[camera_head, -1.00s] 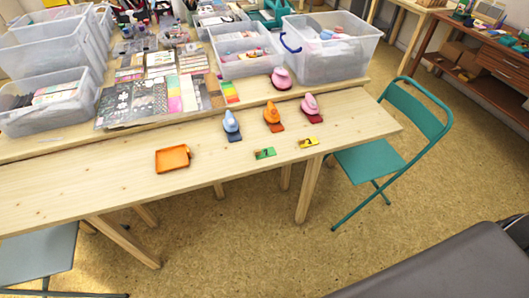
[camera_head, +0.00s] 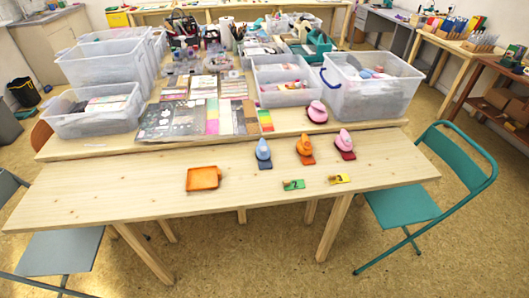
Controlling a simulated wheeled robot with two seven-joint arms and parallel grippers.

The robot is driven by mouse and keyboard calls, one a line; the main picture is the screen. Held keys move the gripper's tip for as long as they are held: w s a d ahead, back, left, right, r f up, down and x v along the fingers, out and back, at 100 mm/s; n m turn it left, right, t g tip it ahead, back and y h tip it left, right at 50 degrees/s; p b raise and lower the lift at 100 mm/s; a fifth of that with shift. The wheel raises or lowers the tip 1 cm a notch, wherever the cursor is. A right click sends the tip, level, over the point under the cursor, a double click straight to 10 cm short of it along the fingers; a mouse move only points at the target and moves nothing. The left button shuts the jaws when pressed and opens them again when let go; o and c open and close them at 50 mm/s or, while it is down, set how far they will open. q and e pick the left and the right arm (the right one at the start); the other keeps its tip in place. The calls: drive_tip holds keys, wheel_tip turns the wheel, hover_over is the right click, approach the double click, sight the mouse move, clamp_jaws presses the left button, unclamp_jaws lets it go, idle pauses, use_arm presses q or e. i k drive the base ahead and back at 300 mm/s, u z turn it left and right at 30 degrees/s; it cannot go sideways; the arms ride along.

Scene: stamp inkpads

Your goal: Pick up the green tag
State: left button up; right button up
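The green tag (camera_head: 293,184) lies flat near the front edge of the wooden table (camera_head: 110,191), with a dark mark on it. A yellow tag (camera_head: 340,179) lies to its right, also with a dark mark. Behind the tags stand a blue stamp (camera_head: 263,150), an orange stamp (camera_head: 304,146) and a pink stamp (camera_head: 344,141), each on or by a small coloured pad. An orange tray (camera_head: 203,179) sits to the left of the green tag. Neither of my grippers is in view.
Behind, a second table holds clear plastic bins (camera_head: 372,88), card sheets (camera_head: 178,118) and another pink stamp (camera_head: 317,111). A teal chair (camera_head: 405,205) stands at the right and a grey chair (camera_head: 55,240) at the left. The table's left part is bare.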

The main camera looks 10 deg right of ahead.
sight(299, 183)
drive_tip(key=z, duration=1.25)
drive_tip(key=i, duration=1)
drive_tip(key=u, duration=1.75)
